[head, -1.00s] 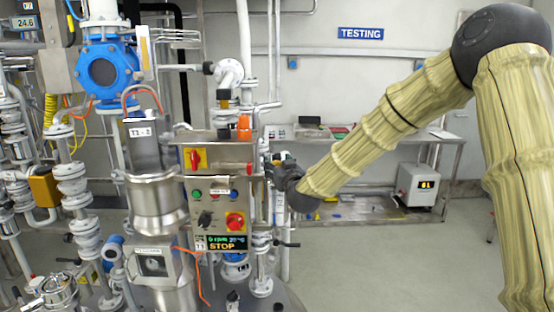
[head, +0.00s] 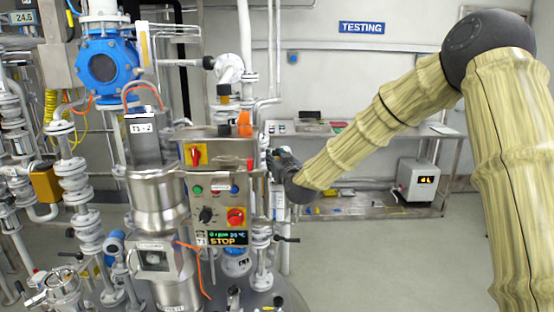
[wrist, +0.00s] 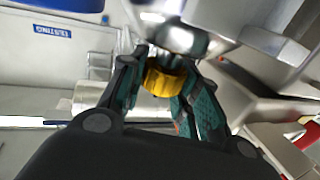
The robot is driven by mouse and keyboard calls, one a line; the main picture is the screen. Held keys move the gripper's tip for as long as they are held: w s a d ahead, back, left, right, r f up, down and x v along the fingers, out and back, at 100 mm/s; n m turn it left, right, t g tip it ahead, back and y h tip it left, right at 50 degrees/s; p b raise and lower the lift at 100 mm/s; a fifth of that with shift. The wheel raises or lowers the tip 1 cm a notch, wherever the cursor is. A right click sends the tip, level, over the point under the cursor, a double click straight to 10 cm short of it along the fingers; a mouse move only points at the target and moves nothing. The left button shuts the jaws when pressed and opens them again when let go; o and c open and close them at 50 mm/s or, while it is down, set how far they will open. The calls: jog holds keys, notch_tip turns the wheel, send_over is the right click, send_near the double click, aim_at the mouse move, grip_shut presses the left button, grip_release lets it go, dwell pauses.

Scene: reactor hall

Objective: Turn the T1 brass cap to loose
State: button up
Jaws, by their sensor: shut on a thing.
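The brass cap (wrist: 167,78) shows yellow in the wrist view, on the end of a shiny metal fitting (wrist: 172,38). My gripper (wrist: 166,84) has its dark and green fingers on both sides of the cap and is shut on it. How far the cap is turned cannot be told. In the head view my gripper (head: 272,160) is just right of the control box, at the end of my arm. The cap cannot be made out there.
The control box (head: 218,178) with its red knob and STOP display stands close to the left of my gripper. Pipes and valves fill the left side. A steel bench (head: 375,210) stands behind, and the floor (head: 400,270) at the right is clear.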

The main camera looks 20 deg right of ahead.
jog(key=shift+f+n+y+b, duration=0.1)
jog(key=shift+n+y+b, duration=0.3)
jog(key=shift+y+b, duration=0.25)
jog(key=shift+d+n+y+b, duration=0.1)
jog(key=shift+n+y+b, duration=0.65)
jog(key=shift+y, duration=0.3)
jog(key=shift+n+g+y, duration=0.7)
jog(key=shift+n+y, duration=0.45)
jog(key=shift+y, duration=0.65)
jog(key=shift+r+n+g+y+p, duration=0.15)
jog(key=shift+n+g+y+p, duration=0.55)
jog(key=shift+y, duration=0.3)
jog(key=shift+r+n+g+y+p, duration=0.15)
jog(key=shift+n+g+y+p, duration=0.4)
jog(key=shift+n+y, duration=0.35)
jog(key=n+g+y+p, duration=0.3)
jog(key=y+p, duration=0.1)
jog(key=shift+g, duration=0.35)
jog(key=n+g, duration=0.1)
jog(key=n+g+y, duration=0.1)
jog(key=g, duration=0.1)
jog(key=shift+a+f+n+g+y, duration=0.2)
jog(key=shift+f+n+g+y, duration=0.1)
jog(key=shift+n+y, duration=0.1)
jog(key=shift+s+r+n+g+y, duration=0.1)
jog(key=shift+n+g+y, duration=0.4)
jog(key=shift+n+g, duration=0.75)
jog(key=shift+g, duration=0.45)
